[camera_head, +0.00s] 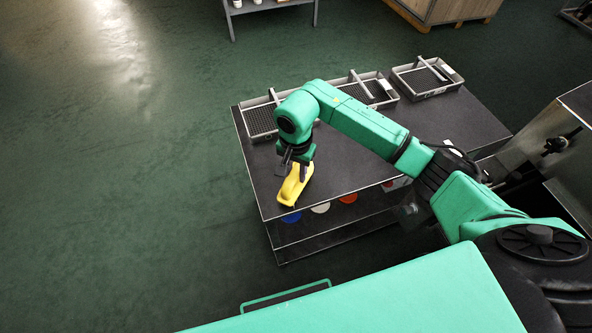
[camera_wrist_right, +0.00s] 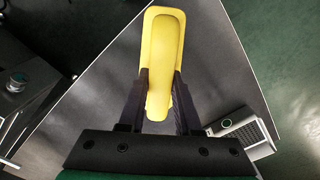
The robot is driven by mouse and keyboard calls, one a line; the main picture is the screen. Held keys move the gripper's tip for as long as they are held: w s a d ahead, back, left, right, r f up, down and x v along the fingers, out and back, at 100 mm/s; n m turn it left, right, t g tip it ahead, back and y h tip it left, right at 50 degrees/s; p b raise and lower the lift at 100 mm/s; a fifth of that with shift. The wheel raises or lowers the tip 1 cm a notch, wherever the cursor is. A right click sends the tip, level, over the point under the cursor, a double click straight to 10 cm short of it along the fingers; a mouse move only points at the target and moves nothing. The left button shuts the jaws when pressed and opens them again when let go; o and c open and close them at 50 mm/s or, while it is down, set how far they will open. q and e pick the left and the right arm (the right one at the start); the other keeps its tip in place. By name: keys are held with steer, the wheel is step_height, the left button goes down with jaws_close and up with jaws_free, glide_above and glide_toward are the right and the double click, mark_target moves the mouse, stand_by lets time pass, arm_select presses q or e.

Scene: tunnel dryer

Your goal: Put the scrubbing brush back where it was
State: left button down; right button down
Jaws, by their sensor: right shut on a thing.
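The yellow scrubbing brush (camera_head: 291,187) is near the front left corner of the dark table top (camera_head: 347,160). My right gripper (camera_head: 296,166) points down over it and is shut on it. In the right wrist view the brush (camera_wrist_right: 161,60) stands lengthwise between the two dark fingers of the gripper (camera_wrist_right: 160,93). I cannot tell whether the brush touches the table or is slightly above it. Its bristles are hidden. My left gripper is not in view.
Three grey trays with dark grids line the table's back: left (camera_head: 262,122), middle (camera_head: 382,98) and right (camera_head: 428,80). A lower shelf holds blue (camera_head: 291,217), white (camera_head: 320,208) and red (camera_head: 348,198) round items. A metal machine (camera_head: 545,150) stands at right. Floor left is clear.

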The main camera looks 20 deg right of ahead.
steer(key=c, duration=0.6)
jaws_free()
steer(key=shift+r+p, duration=0.2)
steer(key=shift+p, duration=0.15)
steer(key=shift+r+b, duration=0.35)
step_height(320, 180, up, 11)
steer(key=b, duration=0.2)
